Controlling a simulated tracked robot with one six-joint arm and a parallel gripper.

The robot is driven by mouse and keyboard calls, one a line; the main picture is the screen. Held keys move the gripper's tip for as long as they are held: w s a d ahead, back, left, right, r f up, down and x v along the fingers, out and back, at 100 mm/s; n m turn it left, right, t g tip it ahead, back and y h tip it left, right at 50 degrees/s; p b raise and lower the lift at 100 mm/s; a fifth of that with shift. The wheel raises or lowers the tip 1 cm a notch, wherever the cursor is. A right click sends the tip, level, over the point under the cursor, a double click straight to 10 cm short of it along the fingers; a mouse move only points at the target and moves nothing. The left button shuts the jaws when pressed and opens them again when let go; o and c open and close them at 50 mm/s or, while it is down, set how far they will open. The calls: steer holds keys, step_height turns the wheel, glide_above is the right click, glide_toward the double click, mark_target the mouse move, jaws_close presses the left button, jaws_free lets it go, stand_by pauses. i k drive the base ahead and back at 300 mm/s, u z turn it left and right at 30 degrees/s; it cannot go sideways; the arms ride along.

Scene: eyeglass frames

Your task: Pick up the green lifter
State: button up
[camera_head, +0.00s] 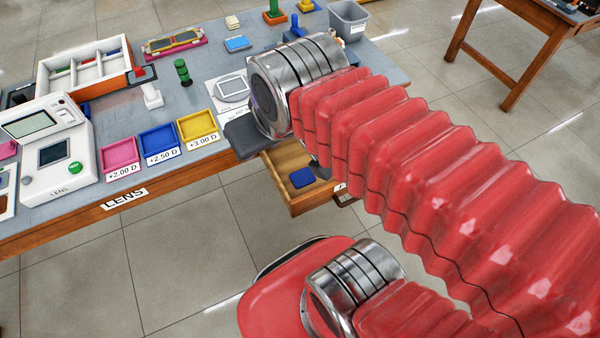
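A small dark green piece with a rounded top and a wider lower part, which looks like the green lifter (182,72), stands upright on the grey table top, right of a white stand. Another green piece (274,12) stands on an orange-brown base at the far edge, so I cannot be sure which one is meant. My arm reaches in from the right, and its metal wrist is over the table's front edge, right of and nearer than the first green piece. A dark grey part (245,136) shows below the wrist. My fingertips cannot be made out, and nothing touches the first green piece.
The white stand (150,94), a white partitioned box (84,78) and pink (120,155), blue (160,142) and yellow (198,127) trays surround the green piece. A white device (52,150) is at left. An open drawer (318,198) holds a blue item (302,178).

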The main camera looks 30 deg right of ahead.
mark_target(179, 64)
steer(key=k, duration=0.6)
steer(key=u, duration=0.3)
steer(key=i, duration=0.75)
steer(key=u, duration=0.5)
steer(key=i, duration=1.3)
steer(key=z, duration=0.05)
